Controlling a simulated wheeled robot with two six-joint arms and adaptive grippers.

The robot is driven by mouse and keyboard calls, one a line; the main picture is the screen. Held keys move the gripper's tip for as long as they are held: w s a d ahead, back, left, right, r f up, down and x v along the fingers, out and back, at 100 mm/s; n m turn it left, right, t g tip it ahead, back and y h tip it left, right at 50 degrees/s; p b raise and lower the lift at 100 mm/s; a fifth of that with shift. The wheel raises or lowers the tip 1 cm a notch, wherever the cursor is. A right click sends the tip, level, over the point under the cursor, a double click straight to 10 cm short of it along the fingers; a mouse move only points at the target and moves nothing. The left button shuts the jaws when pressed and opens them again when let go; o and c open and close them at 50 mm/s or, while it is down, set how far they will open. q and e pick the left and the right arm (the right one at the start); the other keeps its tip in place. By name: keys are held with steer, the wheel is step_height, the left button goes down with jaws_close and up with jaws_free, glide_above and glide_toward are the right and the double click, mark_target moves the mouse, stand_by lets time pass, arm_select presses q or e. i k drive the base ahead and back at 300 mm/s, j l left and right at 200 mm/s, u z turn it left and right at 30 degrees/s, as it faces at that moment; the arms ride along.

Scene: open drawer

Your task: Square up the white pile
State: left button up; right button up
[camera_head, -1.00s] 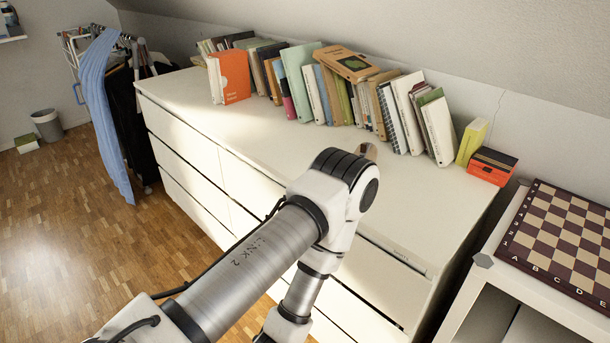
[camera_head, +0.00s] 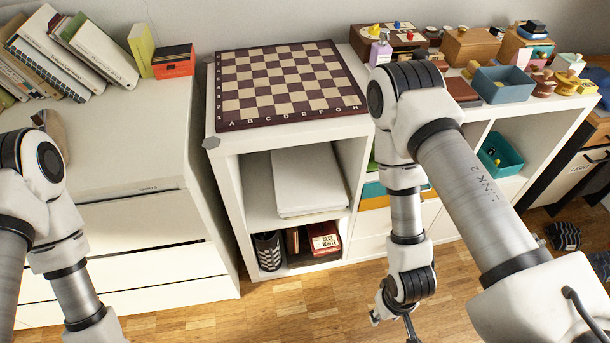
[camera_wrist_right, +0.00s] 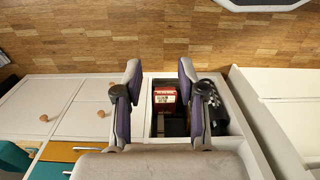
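The white pile (camera_head: 308,180) lies in the upper left compartment of the white shelf unit (camera_head: 228,185), below the chessboard, in the head view. Its layers look slightly uneven at the front edge, and single sheets cannot be told apart. My right gripper is mostly cut off at the bottom of the head view, in front of and to the right of the pile. In the right wrist view my right gripper (camera_wrist_right: 158,72) has its two fingers apart with nothing held between them. My left arm shows at the left of the head view, but its gripper is out of frame.
The chessboard (camera_head: 288,84) lies on the shelf top. A red box (camera_head: 323,238) and a dark patterned holder (camera_head: 267,251) stand in the compartment below the pile. A dresser (camera_head: 130,205) stands close on the left. The wooden floor (camera_head: 275,316) in front is clear.

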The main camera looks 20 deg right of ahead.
mark_target(308, 179)
steer(key=k+j, duration=0.1)
steer(key=j, duration=0.2)
steer(key=k+j+z, duration=0.1)
steer(key=j, duration=0.25)
steer(key=k+j, duration=0.1)
steer(key=j, duration=0.2)
steer(key=k+j+z, duration=0.1)
steer(key=j, duration=0.2)
